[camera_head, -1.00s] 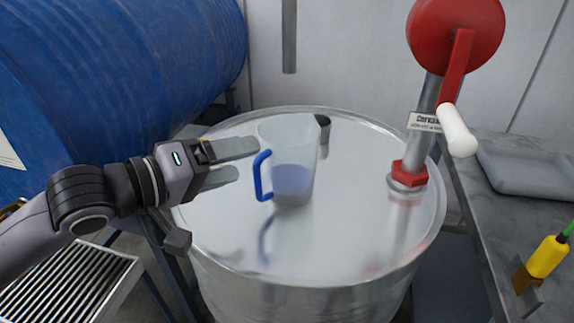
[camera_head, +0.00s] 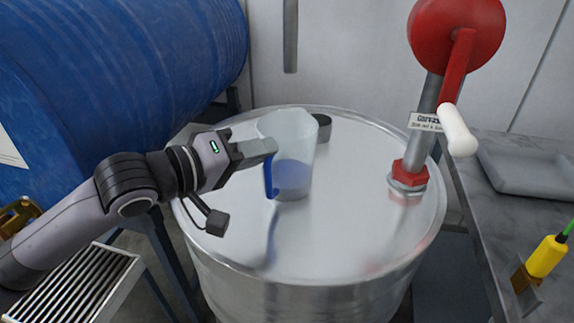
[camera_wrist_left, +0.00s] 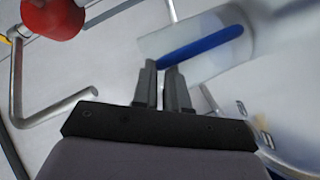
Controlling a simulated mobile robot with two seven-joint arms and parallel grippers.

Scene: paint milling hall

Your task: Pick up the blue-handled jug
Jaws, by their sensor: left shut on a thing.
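The translucent jug (camera_head: 293,150) with the blue handle (camera_head: 269,181) is upright over the shiny drum lid, with bluish content low in it. My left gripper (camera_head: 262,150) comes from the left and is shut on the handle, covering its upper part. In the left wrist view the fingers (camera_wrist_left: 164,76) are close together at the blue handle (camera_wrist_left: 190,47), with the pale jug body (camera_wrist_left: 205,30) behind it. I cannot tell whether the jug's base touches the lid. My right gripper is not in view.
The metal drum (camera_head: 350,235) has a dark small cup (camera_head: 323,127) behind the jug and a red-collared pump pipe (camera_head: 410,172) with a red crank wheel (camera_head: 455,35) at right. A blue barrel (camera_head: 110,80) lies at left. A grey tray (camera_head: 525,170) and yellow-handled tool (camera_head: 546,257) are on the right bench.

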